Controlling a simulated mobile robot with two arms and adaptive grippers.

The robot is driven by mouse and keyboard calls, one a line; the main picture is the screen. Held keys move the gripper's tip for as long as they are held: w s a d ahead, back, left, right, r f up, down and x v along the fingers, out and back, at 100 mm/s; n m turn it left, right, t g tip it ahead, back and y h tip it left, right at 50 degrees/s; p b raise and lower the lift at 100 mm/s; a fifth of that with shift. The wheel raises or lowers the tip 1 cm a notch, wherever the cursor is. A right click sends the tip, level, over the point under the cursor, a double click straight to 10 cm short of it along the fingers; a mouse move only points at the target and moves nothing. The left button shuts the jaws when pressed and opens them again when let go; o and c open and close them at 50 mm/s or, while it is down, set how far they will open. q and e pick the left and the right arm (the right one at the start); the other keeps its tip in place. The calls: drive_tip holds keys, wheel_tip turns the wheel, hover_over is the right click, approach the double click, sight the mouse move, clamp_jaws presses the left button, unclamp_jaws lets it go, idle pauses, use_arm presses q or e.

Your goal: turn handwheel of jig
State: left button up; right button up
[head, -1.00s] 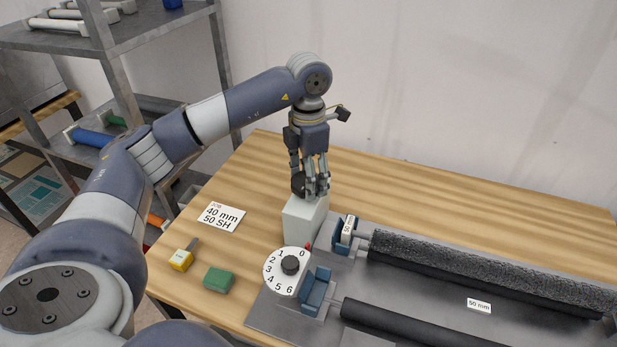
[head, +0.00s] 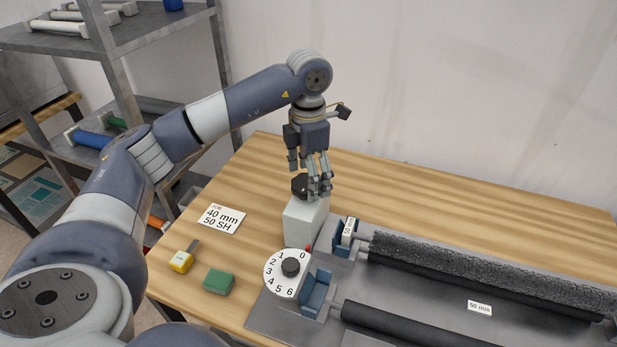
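The jig (head: 440,281) is a grey plate on the table with long dark rollers. At its left end stands a pale block (head: 305,221) with a black round handwheel (head: 300,187) on top. A white dial (head: 273,280) numbered 0 to 6, with a black centre knob, sits in front of the block. My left gripper (head: 309,172) points down over the block, its fingers spread around the handwheel's top and right side. It looks open; whether a finger touches the handwheel is unclear. My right gripper is out of view.
A white card (head: 221,217) reading 40 mm 50 SH, a yellow tape measure (head: 182,261) and a green block (head: 219,280) lie left of the jig. A metal shelf (head: 150,30) stands behind at left. The table's back is clear.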

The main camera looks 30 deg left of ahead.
use_arm(q)
wheel_tip(320, 180, up, 11)
idle(0.4)
idle(0.4)
